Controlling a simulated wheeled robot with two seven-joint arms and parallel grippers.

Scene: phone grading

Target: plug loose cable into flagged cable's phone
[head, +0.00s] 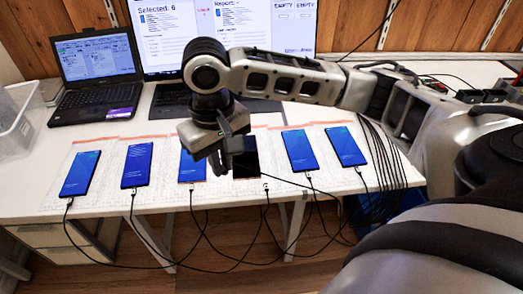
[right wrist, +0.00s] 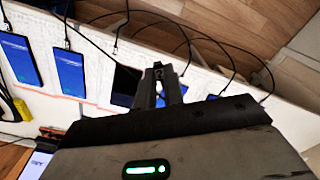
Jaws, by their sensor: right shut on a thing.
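Several phones lie in a row on the table, most with lit blue screens, such as the far left phone (head: 80,173) and the third phone (head: 193,166). The fourth phone (head: 246,164) has a black screen; it also shows in the right wrist view (right wrist: 125,84). A cable end (head: 265,187) lies near its lower right corner; I cannot tell if it is plugged in. My right gripper (head: 220,168) is over the gap between the third and fourth phones. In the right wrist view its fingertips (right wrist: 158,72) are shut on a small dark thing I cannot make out. No flag is readable. My left gripper is out of view.
Black cables hang over the table's front edge (head: 150,208) and loop below it. A laptop (head: 97,75) and monitor (head: 215,25) stand behind the phones. A clear bin (head: 18,118) is at the left. My right arm covers the back right.

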